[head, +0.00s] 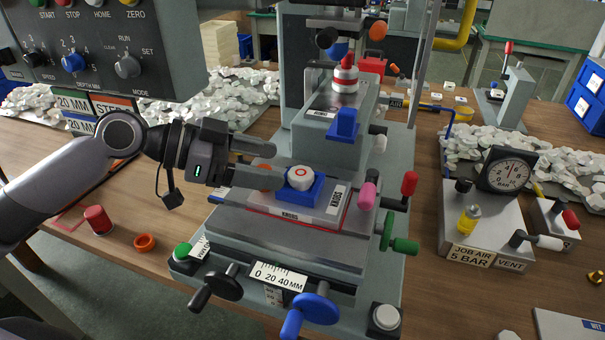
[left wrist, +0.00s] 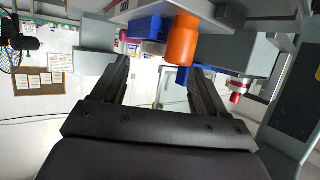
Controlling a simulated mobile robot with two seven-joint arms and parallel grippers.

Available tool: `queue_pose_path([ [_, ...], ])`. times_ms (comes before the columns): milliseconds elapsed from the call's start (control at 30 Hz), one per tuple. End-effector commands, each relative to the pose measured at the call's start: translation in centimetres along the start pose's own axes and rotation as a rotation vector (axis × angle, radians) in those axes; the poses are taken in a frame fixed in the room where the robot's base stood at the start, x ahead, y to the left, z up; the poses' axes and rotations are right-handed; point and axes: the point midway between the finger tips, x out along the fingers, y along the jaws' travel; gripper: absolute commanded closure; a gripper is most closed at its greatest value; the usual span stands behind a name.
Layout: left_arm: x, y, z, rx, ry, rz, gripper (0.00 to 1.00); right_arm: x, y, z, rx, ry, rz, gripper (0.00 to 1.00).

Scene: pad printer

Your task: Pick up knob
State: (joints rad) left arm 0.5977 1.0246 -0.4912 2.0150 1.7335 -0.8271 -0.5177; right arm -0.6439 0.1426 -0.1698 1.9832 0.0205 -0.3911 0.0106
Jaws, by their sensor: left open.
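A white round knob (head: 301,176) with an orange-red ring on its top sits in a blue square holder (head: 304,190) on the printer's plate marked KNOBS. My left gripper (head: 268,170) is just left of the knob, its fingers apart and pointing toward the holder. Nothing shows held between them. In the left wrist view the open fingers (left wrist: 160,75) point toward the blue holder (left wrist: 147,27), with a pale piece that looks like the knob (left wrist: 152,47) beside it. An orange cylinder (left wrist: 182,40) partly covers that area. My right gripper is not seen.
The pad printer (head: 335,130) rises behind the holder. Pink (head: 367,195), red (head: 409,184) and green (head: 402,246) handles stand to its right. A control box (head: 100,55) overhangs at upper left. A red cylinder (head: 97,220) and orange ring (head: 145,242) lie on the bench at left.

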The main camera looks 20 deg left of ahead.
Motion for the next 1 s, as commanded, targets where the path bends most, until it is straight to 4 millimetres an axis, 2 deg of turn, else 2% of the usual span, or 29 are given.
queue_pose_path([
  [300,4.1,0.6,0.0,-0.002,0.002,0.001,0.27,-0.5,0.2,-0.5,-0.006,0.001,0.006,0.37],
  [633,4.8,0.6,0.3,-0.003,-0.004,0.001,0.27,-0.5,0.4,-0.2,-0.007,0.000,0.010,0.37],
  [667,4.8,0.6,0.4,-0.003,-0.005,0.002,0.34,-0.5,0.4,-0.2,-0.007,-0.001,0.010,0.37],
  [800,4.8,0.6,0.5,-0.004,-0.007,0.002,0.80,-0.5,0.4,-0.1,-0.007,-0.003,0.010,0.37],
  [833,4.8,0.7,0.5,-0.004,-0.007,0.002,0.86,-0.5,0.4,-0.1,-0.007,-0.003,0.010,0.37],
  [1000,4.9,0.7,0.6,-0.007,-0.010,0.005,0.87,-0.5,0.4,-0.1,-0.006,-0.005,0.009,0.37],
])
